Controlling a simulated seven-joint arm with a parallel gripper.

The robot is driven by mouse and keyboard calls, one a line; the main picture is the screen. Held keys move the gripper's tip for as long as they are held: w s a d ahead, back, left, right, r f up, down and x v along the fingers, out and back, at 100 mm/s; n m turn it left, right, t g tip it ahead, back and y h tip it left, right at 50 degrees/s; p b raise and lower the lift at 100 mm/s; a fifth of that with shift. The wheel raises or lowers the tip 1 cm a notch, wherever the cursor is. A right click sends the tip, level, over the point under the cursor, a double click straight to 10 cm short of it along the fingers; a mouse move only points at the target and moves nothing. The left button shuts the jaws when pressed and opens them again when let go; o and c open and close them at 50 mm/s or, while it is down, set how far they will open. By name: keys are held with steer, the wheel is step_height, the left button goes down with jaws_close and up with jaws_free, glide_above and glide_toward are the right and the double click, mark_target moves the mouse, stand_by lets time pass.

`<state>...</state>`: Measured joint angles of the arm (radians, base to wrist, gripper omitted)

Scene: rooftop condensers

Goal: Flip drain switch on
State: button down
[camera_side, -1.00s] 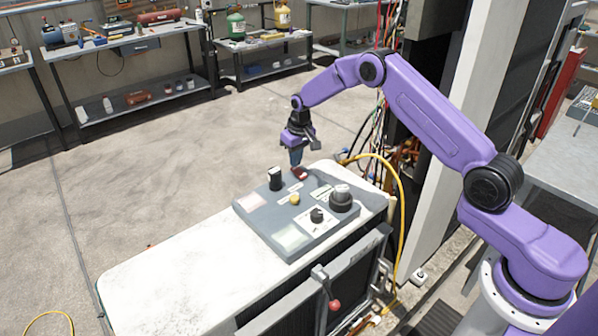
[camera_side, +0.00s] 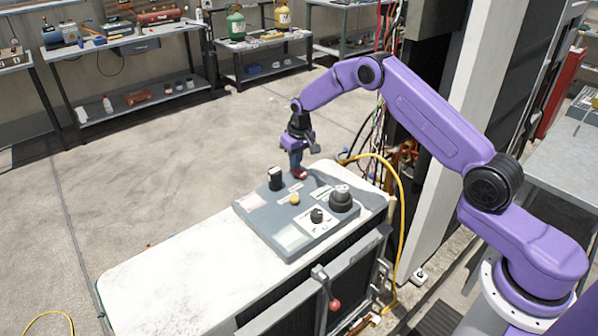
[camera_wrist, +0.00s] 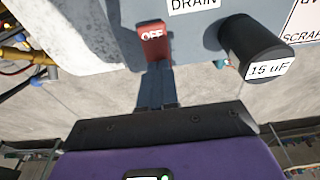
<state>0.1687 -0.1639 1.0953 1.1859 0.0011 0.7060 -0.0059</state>
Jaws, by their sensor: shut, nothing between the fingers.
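The drain switch is a red block (camera_wrist: 152,42) marked "OFF" in the wrist view, left of a white "DRAIN" label (camera_wrist: 193,4) on a grey panel. In the side view the red switch (camera_side: 301,174) is at the panel's far edge, partly hidden by my fingers. My gripper (camera_side: 296,168) points down with its blue fingers shut and empty, right at the switch. In the wrist view my fingers (camera_wrist: 157,76) reach up to the switch's near end. I cannot tell whether they touch it.
A black cylinder labelled "15 uF" (camera_wrist: 258,50) stands right of the switch in the wrist view. The grey panel (camera_side: 262,213) also carries a yellow button (camera_side: 295,199) and a large black knob (camera_side: 340,200). A yellow hose (camera_side: 401,215) curves past the unit's right end.

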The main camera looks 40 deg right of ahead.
steer(key=shift+s+f, duration=0.1)
steer(key=shift+r, duration=3.5)
steer(key=shift+a, duration=0.1)
steer(key=s+a+r+n, duration=0.2)
steer(key=s+a+r, duration=0.25)
steer(key=s, duration=0.25)
steer(key=s+a+r+n+g, duration=0.1)
steer(key=s+a+r+n, duration=0.15)
steer(key=s+a, duration=0.4)
steer(key=s+a+r+n, duration=0.2)
steer(key=s+a+r, duration=0.2)
steer(key=s, duration=0.4)
steer(key=s+d+n, duration=0.3)
steer(key=s, duration=1)
steer(key=s+d+r+n, duration=0.1)
steer(key=s+d+n, duration=0.2)
steer(key=s, duration=1.1)
steer(key=shift+s+d+r+g, duration=0.2)
steer(key=shift+s+d+g, duration=0.1)
steer(key=shift+d, duration=0.4)
